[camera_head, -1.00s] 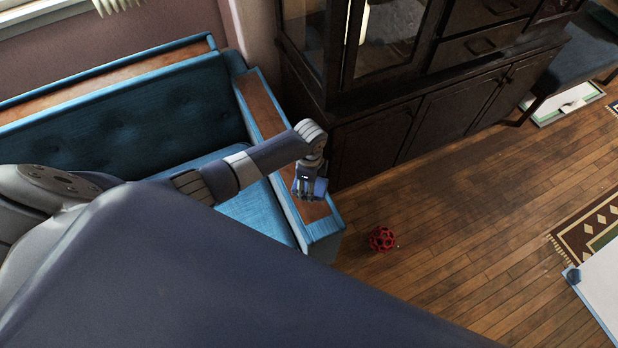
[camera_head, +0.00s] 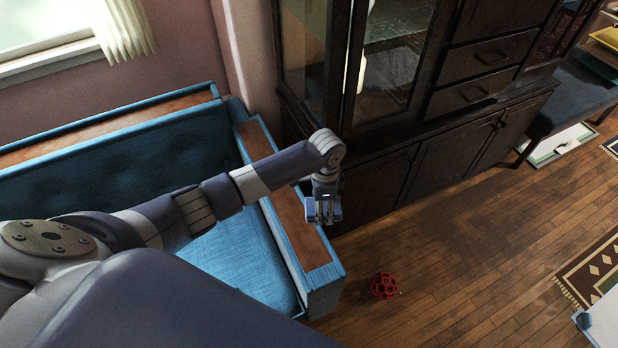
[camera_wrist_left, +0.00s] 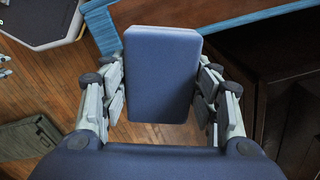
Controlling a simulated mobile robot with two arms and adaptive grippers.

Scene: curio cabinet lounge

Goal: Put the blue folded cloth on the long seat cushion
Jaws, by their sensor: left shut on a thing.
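My left gripper (camera_head: 323,212) is shut on the blue folded cloth (camera_wrist_left: 162,75), a flat block with rounded corners that fills the space between the fingers in the left wrist view. In the head view the cloth is small and partly hidden by the fingers, near the sofa's wooden armrest at its right end. The long seat cushion (camera_head: 240,260) is bright blue, to the left of the gripper, inside the armrest. My left arm and body hide much of it. My right gripper is not in view.
The wood-topped armrest (camera_head: 300,228) stands between gripper and cushion. A dark cabinet (camera_head: 385,185) rises behind the gripper. A red openwork ball (camera_head: 384,286) lies on the wooden floor (camera_head: 460,240), which is mostly clear. The tufted sofa back (camera_head: 120,165) runs behind the seat.

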